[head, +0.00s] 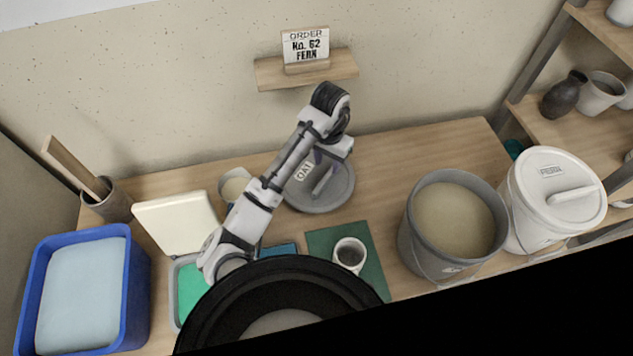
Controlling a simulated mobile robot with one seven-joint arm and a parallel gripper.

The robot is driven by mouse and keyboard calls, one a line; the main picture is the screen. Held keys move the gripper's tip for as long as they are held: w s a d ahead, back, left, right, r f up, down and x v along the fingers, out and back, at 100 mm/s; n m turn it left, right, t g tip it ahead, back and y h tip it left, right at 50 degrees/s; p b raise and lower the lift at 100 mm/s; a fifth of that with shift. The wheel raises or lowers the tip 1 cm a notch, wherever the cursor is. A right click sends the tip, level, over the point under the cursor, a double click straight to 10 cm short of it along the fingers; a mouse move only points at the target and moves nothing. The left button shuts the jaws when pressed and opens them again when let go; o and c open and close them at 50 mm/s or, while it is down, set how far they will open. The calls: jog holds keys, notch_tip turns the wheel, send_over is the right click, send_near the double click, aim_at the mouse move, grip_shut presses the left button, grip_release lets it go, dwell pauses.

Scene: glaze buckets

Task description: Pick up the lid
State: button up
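A round grey lid (333,191) with a raised bar handle and a label that seems to read "OAT" lies near the back of the wooden table, left of centre. My gripper (325,159) is over the far side of this lid, close to its back edge. The arm hides part of the lid's left side. The fingers are too small and too turned away to tell whether they are open or shut, or whether they touch the lid. A second, white lid (570,180) labelled "FERN" sits on a white bucket (522,222) at the right.
An open grey bucket (408,243) of tan glaze stands beside the white bucket. A white mug (349,254) stands on a green mat (368,276). A blue tub (137,290) is at the left. Clear table lies right of the grey lid.

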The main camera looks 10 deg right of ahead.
jog(key=shift+f+b, duration=2.85)
jog(key=shift+f, duration=0.45)
jog(key=shift+f, duration=0.25)
grip_shut()
